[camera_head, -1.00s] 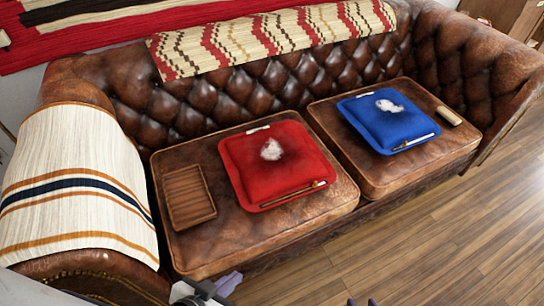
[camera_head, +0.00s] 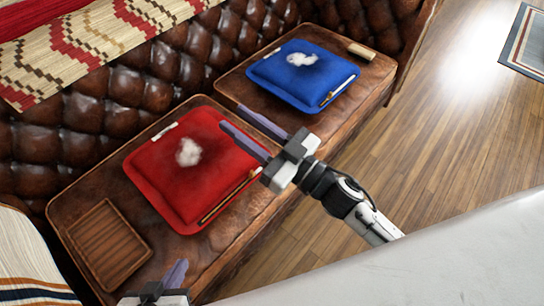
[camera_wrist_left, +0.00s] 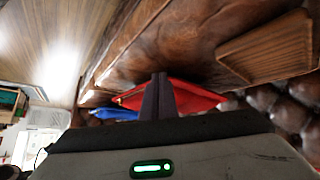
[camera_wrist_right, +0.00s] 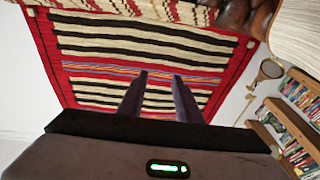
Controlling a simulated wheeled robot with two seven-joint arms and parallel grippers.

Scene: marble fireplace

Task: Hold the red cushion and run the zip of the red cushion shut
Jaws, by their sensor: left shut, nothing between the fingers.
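The red cushion (camera_head: 160,185) lies on the left seat of the brown leather sofa, with white fluff (camera_head: 188,152) on top. Its zip (camera_head: 230,197) runs along the front edge, with a small pale piece near the right end. The cushion also shows in the left wrist view (camera_wrist_left: 195,97), partly behind the fingers. My right gripper (camera_head: 232,115) is open and empty; its fingers cross the cushion's right side in the head view, and I cannot tell their height above it. My left gripper (camera_head: 180,263) is shut and empty, in front of the seat, apart from the cushion.
A slatted wooden tray (camera_head: 68,240) lies left of the red cushion. A blue cushion (camera_head: 285,80) with its own zip lies on the right seat, beside a small wooden block (camera_head: 362,51). Open wooden floor (camera_head: 440,150) lies to the right.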

